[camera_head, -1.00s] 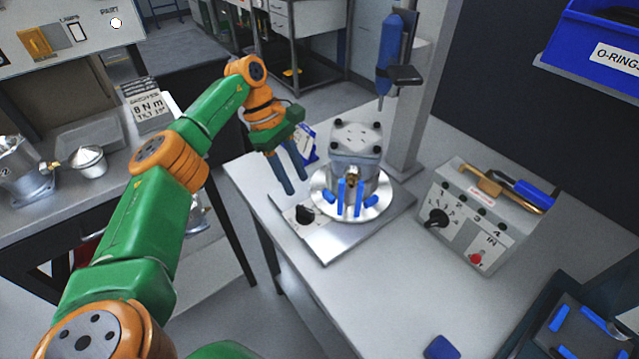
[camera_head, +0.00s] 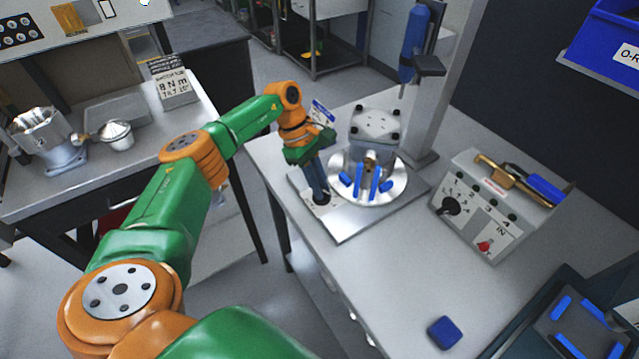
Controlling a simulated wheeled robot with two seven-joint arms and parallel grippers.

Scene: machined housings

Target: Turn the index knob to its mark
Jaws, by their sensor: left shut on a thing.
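The small black index knob (camera_head: 323,201) sits on a pale dial at the left corner of the metal base plate (camera_head: 345,228), mostly hidden by my fingers. My left gripper (camera_head: 318,190) points down from above and is shut on the knob. Its mark is too small and covered to read. Beside it on the same plate is a round silver turntable (camera_head: 398,187) with several blue pieces, carrying a machined housing (camera_head: 375,125). My right gripper is not in view.
A control box (camera_head: 478,215) with a black selector, numbers and a red button stands to the right. A post with a blue tool (camera_head: 414,40) rises behind the housing. A blue block (camera_head: 444,333) lies at the front. The table between is clear.

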